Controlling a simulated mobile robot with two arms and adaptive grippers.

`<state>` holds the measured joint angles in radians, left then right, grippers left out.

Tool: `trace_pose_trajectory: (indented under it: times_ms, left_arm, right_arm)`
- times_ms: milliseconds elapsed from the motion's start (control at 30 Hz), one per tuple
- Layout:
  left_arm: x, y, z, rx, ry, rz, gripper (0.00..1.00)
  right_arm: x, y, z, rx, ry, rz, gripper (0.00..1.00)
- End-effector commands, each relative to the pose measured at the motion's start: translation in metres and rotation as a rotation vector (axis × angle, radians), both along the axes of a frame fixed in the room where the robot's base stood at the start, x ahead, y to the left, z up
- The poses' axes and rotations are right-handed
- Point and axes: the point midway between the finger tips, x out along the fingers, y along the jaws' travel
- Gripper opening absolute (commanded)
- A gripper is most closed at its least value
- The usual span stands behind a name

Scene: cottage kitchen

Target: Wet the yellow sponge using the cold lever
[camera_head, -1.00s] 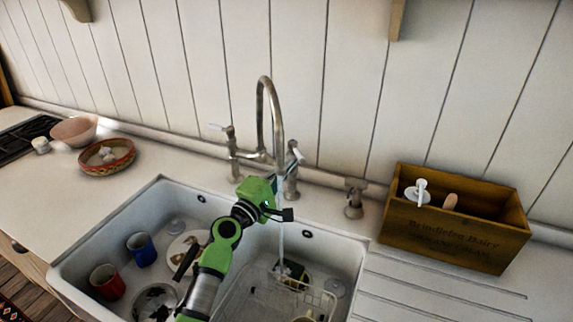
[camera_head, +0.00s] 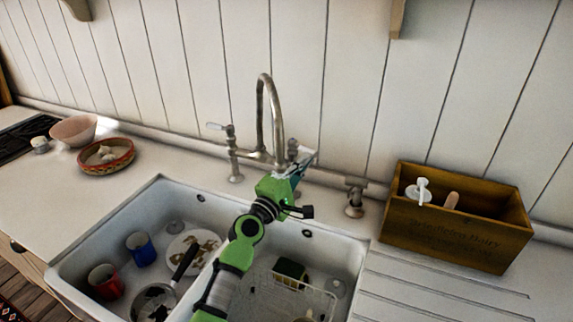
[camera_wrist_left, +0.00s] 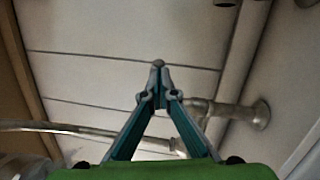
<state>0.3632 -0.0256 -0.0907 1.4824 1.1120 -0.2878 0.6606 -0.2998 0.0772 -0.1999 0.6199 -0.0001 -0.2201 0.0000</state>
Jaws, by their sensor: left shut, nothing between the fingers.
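A block that looks like the sponge (camera_head: 291,270), dark green on top with a paler side, lies in the wire rack in the right basin. The bridge tap (camera_head: 262,110) stands behind the sink. Its left lever (camera_head: 216,127) is clear, while its right lever (camera_head: 293,149) is partly behind my left gripper (camera_head: 308,160). I cannot read which lever is cold. My left gripper is shut and empty beside the right lever; contact is unclear. In the left wrist view its fingertips (camera_wrist_left: 158,68) meet near tap pipework (camera_wrist_left: 235,113). No water stream shows below the spout. My right gripper is not in view.
The left basin holds a red mug (camera_head: 105,282), a blue mug (camera_head: 141,249), a dirty plate (camera_head: 207,242) and a pan (camera_head: 153,303). A wooden crate (camera_head: 447,247) stands right of the sink. A short fitting (camera_head: 354,198) stands between tap and crate.

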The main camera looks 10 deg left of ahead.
Motion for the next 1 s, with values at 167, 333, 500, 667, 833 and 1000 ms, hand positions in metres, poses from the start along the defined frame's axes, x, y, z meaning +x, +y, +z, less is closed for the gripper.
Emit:
trace_pose_trajectory:
  times_ms: [167,333,500,667,833,1000]
  left_arm:
    - [0.008,-0.011,-0.001,0.000,-0.001,-0.001,0.00]
    - [0.014,-0.017,0.000,-0.001,-0.001,0.000,0.00]
    - [0.018,-0.021,-0.001,0.000,0.000,0.000,0.00]
    - [0.020,-0.022,0.000,0.000,0.000,0.000,0.00]
    - [0.021,-0.023,0.000,0.000,0.000,0.000,0.00]
    - [0.021,-0.023,0.000,0.000,0.000,0.000,0.00]
  right_arm:
    - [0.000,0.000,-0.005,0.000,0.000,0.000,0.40]
    - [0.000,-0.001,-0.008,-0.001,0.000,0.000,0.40]
    - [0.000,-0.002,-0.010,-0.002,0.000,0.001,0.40]
    - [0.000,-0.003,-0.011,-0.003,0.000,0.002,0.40]
    - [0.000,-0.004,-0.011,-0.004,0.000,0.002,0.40]
    - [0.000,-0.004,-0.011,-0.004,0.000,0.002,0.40]
